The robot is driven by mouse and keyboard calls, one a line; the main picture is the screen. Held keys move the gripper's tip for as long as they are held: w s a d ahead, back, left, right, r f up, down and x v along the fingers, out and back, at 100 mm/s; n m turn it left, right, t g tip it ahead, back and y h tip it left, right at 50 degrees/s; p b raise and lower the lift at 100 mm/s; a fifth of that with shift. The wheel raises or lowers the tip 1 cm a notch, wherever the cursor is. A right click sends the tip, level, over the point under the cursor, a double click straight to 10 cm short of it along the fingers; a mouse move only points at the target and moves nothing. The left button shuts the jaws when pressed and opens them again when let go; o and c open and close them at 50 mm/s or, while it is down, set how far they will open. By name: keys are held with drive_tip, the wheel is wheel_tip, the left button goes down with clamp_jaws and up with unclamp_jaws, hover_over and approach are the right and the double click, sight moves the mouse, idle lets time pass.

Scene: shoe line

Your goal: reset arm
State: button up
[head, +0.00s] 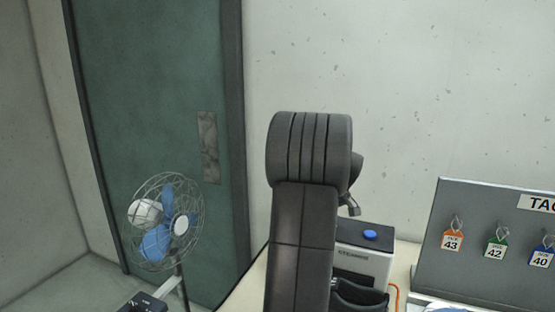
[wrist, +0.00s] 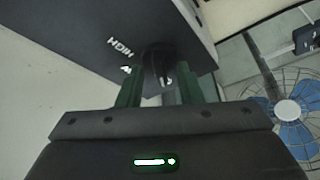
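My arm stands upright in the middle of the head view and hides most of my gripper. In the wrist view my gripper (wrist: 160,85) shows two dark green fingers set apart, with a gap between them. A round black knob (wrist: 157,58) on a dark panel (wrist: 85,30) lettered "HIGH" appears in line with that gap, at or just beyond the fingertips. I cannot tell whether the fingers touch it. I see nothing held between the fingers.
A steamer box (head: 362,262) with a blue button (head: 370,235) stands behind my arm on a pale table. A grey tag board (head: 480,210) with numbered tags is at right. A wire-cage fan (head: 163,222) stands at left by a green door (head: 150,90); it also shows in the wrist view (wrist: 285,110).

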drive_tip(key=m+h, duration=0.1)
drive_tip(key=m, duration=0.1)
drive_tip(key=m+t+h, duration=0.1)
drive_tip(key=m, duration=0.2)
drive_tip(key=shift+s+a+m, duration=0.1)
drive_tip(key=shift+a+m, duration=0.1)
drive_tip(key=shift+m, duration=0.1)
drive_tip(key=shift+a+m+g+h+b, duration=0.15)
drive_tip(key=shift+m+h+b, duration=0.45)
drive_tip(key=shift+m, duration=0.75)
drive_tip(key=shift+d+m+g+h+b, duration=0.15)
drive_tip(key=shift+m+h+b, duration=0.4)
drive_tip(key=shift+m, duration=0.8)
drive_tip(key=v, duration=1.1)
drive_tip(key=shift+s, duration=0.15)
